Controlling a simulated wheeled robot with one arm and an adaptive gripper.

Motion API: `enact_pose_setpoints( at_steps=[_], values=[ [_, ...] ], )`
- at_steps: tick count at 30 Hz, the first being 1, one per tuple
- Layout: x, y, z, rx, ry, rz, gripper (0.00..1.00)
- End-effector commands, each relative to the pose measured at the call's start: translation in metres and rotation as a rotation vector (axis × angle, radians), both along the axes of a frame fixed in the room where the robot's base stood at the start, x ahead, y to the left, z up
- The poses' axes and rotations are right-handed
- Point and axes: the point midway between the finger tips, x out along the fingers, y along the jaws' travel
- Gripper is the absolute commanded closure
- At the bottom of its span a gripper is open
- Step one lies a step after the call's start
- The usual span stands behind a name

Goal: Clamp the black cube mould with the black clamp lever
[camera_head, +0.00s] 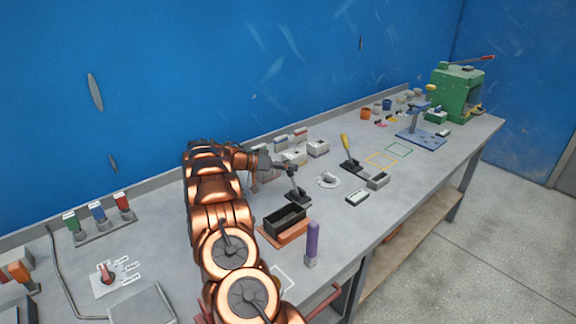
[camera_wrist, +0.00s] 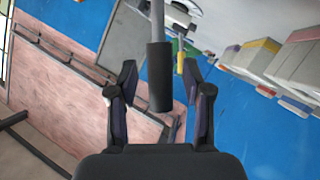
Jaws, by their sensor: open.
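The black cube mould (camera_head: 287,219) is an open-topped black box on an orange base on the bench in the head view. The black clamp lever (camera_head: 298,196) stands just behind it. My gripper (camera_head: 289,169) is at the top of this lever and hides part of it. In the wrist view, the lever's black handle (camera_wrist: 160,76) on a grey rod stands between the two spread fingers of my gripper (camera_wrist: 160,88). A gap shows on both sides of the handle. I cannot make out the mould in the wrist view.
A purple-handled tool (camera_head: 312,243) stands right of the mould. A yellow-handled lever (camera_head: 346,152) and a grey box (camera_head: 378,180) are farther right. Several pale boxes (camera_head: 318,148) line the wall behind my gripper. A green machine (camera_head: 456,92) stands at the far end.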

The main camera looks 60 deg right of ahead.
Motion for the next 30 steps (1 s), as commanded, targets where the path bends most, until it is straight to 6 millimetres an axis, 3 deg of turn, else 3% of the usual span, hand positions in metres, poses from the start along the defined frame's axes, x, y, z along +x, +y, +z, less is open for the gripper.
enact_pose_setpoints(
  at_steps=[8,21,30],
  values=[
    [-0.0011,-0.0012,-0.0009,0.000,0.000,0.000,0.53],
    [-0.0010,-0.0010,-0.0008,0.000,0.000,0.000,0.98],
    [-0.0010,-0.0010,-0.0008,0.001,0.000,0.000,1.00]
  ],
)
